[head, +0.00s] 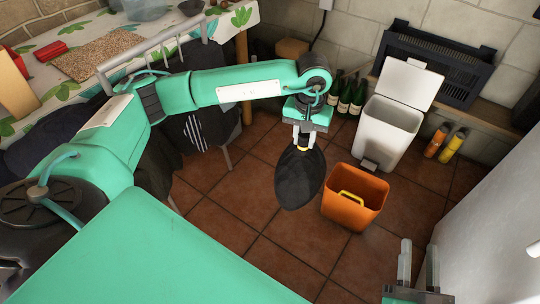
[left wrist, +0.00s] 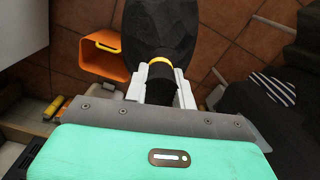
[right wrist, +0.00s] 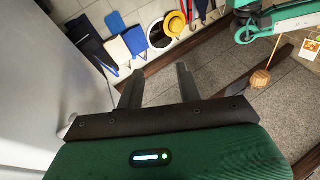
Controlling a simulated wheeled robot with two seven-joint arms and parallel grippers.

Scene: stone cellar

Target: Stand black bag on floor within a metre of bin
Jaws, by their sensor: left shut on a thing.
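The black bag (head: 299,180) is a full, dark sack with a yellow tie at its neck. My left gripper (head: 303,138) is shut on the neck, and the bag hangs below it. The left wrist view also shows the bag (left wrist: 160,32) between the fingers. I cannot tell whether its bottom touches the floor. The white bin (head: 387,130) stands by the wall with its lid up, to the right of the bag. An orange bucket (head: 352,208) with a yellow handle stands in front of the bin, close beside the bag. My right gripper (right wrist: 157,88) is open and empty, away from the bag.
Green bottles (head: 350,98) stand by the wall left of the bin. Orange and yellow cylinders (head: 449,146) stand to its right. A table with a leaf-pattern cloth (head: 50,38) is at left, with a dark chair beside it. The tiled floor (head: 245,228) is clear in front.

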